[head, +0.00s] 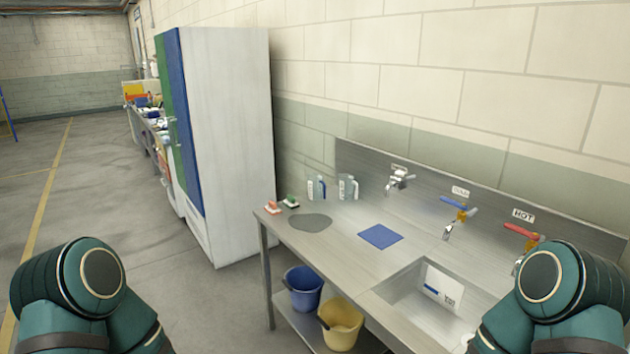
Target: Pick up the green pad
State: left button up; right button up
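A small green pad (291,200) with a pale lower part sits at the far left end of the metal sink counter (340,246), near the wall. It is small in the picture, so its fine shape is hard to tell. A similar red pad (273,206) lies just left of it, near the counter's left edge. Only rounded teal parts of my two arms show at the lower left and lower right. Neither gripper is in the picture, and nothing touches the green pad.
A grey round mat (310,222) and blue cloth (380,236) lie flat on the counter. Two white jugs (317,188) stand behind. Taps (398,178) and a sink basin (412,294) are to the right. A tall cabinet (231,140) stands left; buckets (303,288) sit below.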

aim_at(290, 203)
jog(key=i+j+z, duration=0.1)
jog(key=j+z, duration=0.15)
jog(key=j, duration=0.2)
jog(key=j+z, duration=0.25)
jog(key=j, duration=0.2)
jog(key=i+j+z, duration=0.3)
jog(key=j+z, duration=0.15)
jog(key=j, duration=0.4)
jog(key=i+j+z, duration=0.2)
jog(key=j+z, duration=0.2)
jog(key=j, duration=0.5)
jog(key=j+z, duration=0.45)
jog(key=j, duration=0.55)
jog(key=j+z, duration=0.4)
jog(key=j, duration=0.55)
jog(key=j+z, duration=0.15)
jog(key=j, duration=0.15)
jog(key=k+j+z, duration=0.15)
jog(key=j, duration=0.15)
jog(key=k+j+z, duration=0.15)
jog(key=j, duration=0.15)
jog(key=j+z, duration=0.2)
jog(key=j, duration=0.25)
jog(key=j+z, duration=0.25)
jog(key=j, duration=0.25)
jog(key=k+j+z, duration=0.2)
jog(key=j, duration=0.25)
jog(key=j+z, duration=0.25)
jog(key=j, duration=0.2)
